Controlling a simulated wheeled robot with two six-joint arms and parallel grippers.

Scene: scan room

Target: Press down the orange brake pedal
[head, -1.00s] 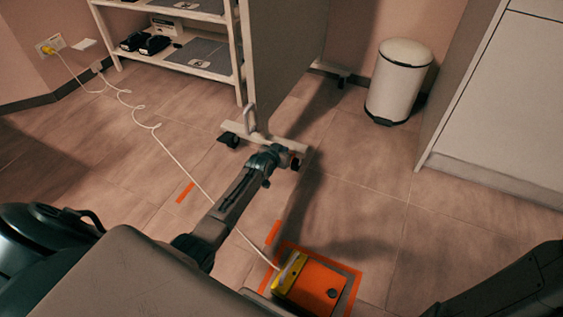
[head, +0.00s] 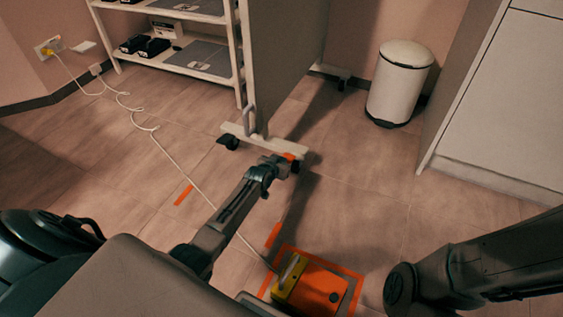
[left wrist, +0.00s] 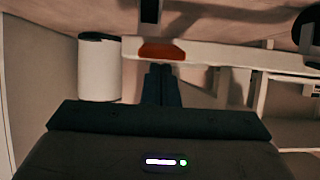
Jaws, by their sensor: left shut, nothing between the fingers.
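A small orange pedal (head: 291,155) sits at the right end of the white foot bar (head: 245,138) of a wheeled screen. It shows as an orange patch on the bar in the left wrist view (left wrist: 162,51). My left gripper (head: 284,161) is shut and empty, right by this pedal; I cannot tell if it touches. In the left wrist view its closed fingers (left wrist: 162,72) point at the orange patch. My right gripper is out of view; only my right arm shows at lower right.
A flat orange-topped box (head: 322,287) with a yellow edge lies on the floor inside orange tape. A white cable (head: 178,165) runs from it to a wall socket. A white bin (head: 399,85), a shelf rack (head: 200,62) and a cabinet (head: 500,110) stand behind.

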